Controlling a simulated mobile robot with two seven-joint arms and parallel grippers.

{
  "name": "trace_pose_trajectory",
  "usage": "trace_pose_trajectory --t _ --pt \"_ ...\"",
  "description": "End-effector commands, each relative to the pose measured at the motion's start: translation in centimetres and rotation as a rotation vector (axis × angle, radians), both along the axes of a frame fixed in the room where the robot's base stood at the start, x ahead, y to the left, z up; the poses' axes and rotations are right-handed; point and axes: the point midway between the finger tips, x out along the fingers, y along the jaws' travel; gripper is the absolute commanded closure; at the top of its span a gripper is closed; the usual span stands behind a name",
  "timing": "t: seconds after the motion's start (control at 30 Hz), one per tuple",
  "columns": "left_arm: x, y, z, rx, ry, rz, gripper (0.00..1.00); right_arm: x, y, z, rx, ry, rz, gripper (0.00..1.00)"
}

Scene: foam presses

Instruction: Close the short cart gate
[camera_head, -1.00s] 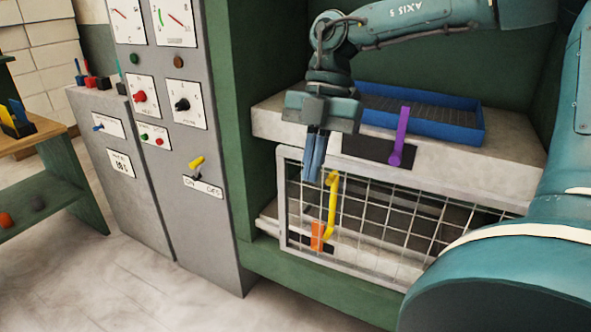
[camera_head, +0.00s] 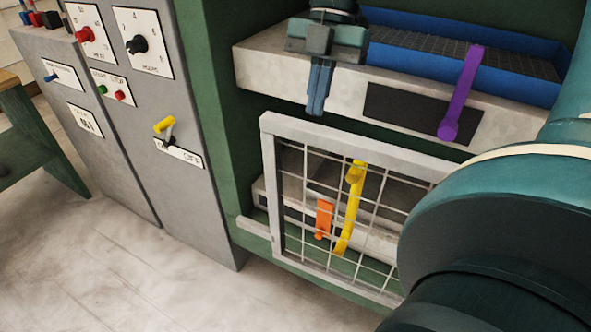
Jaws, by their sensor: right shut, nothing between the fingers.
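The grey-framed wire mesh gate (camera_head: 275,190) stands in front of the lower part of the green press. It carries a long yellow handle (camera_head: 351,205). The far right of the gate is hidden behind my arm. From here I cannot tell whether the gate is fully closed. My right gripper (camera_head: 318,100) points down with its blue-grey fingers together and empty. In the picture it shows above the gate's top bar, in front of the pale upper slab, left of the yellow handle. It appears apart from the gate. My left gripper is out of view.
An orange handle (camera_head: 323,218) shows by the lower shelf at the mesh. A purple handle (camera_head: 461,95) hangs at the upper slab (camera_head: 270,72), which bears a blue tray (camera_head: 530,82). A grey control cabinet (camera_head: 205,215) with a yellow lever (camera_head: 165,125) stands left. Floor at lower left is clear.

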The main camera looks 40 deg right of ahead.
Motion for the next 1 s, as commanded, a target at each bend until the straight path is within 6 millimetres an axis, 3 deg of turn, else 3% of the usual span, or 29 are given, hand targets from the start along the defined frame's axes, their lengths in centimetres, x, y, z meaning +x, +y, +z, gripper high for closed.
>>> trace_pose_trajectory --t 0.03,0.27,0.7,1.0 --pt "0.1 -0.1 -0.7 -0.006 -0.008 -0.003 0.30 0.0 0.0 -1.1 0.000 0.000 0.001 1.00" --pt "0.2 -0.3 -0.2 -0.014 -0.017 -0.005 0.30 -0.3 0.6 -2.6 0.001 0.003 0.002 1.00" --pt "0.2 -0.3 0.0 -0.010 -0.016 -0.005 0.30 -1.8 3.8 -10.6 0.002 0.004 0.003 1.00" --pt "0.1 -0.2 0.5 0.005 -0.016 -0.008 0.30 -3.1 6.8 -10.3 0.000 0.001 0.001 1.00"
